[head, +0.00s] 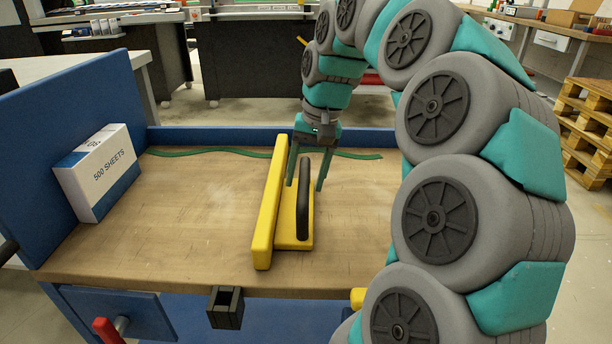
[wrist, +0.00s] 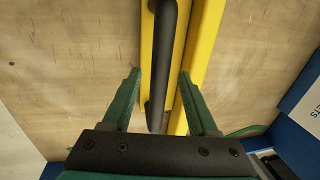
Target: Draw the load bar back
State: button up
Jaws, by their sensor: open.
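The yellow load bar (head: 267,215) lies on the wooden bench top, its long side running away from me. A black handle (head: 303,200) stands on its yellow base plate, on the bar's right side. In the wrist view the black handle (wrist: 164,60) runs up the middle beside the yellow bar (wrist: 205,45). My gripper (head: 306,186) is over the far part of the handle with its green fingers pointing down. In the wrist view my gripper (wrist: 160,75) is open, one finger on each side of the handle, with gaps visible between fingers and handle.
A white and blue box marked 500 SHEETS (head: 100,172) leans at the bench's left, by a blue side panel (head: 75,115). A green strip (head: 220,152) lies along the back edge. The bench top (head: 190,220) is bare left of the bar. A black square holder (head: 226,308) sits at the front edge.

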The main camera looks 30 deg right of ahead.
notch_tip(320, 180, up, 8)
jog(key=d, duration=0.1)
jog(key=shift+s+f, duration=0.15)
jog(key=shift+s, duration=0.3)
jog(key=shift+d, duration=0.1)
jog(key=shift+s, duration=0.15)
dwell(0.3)
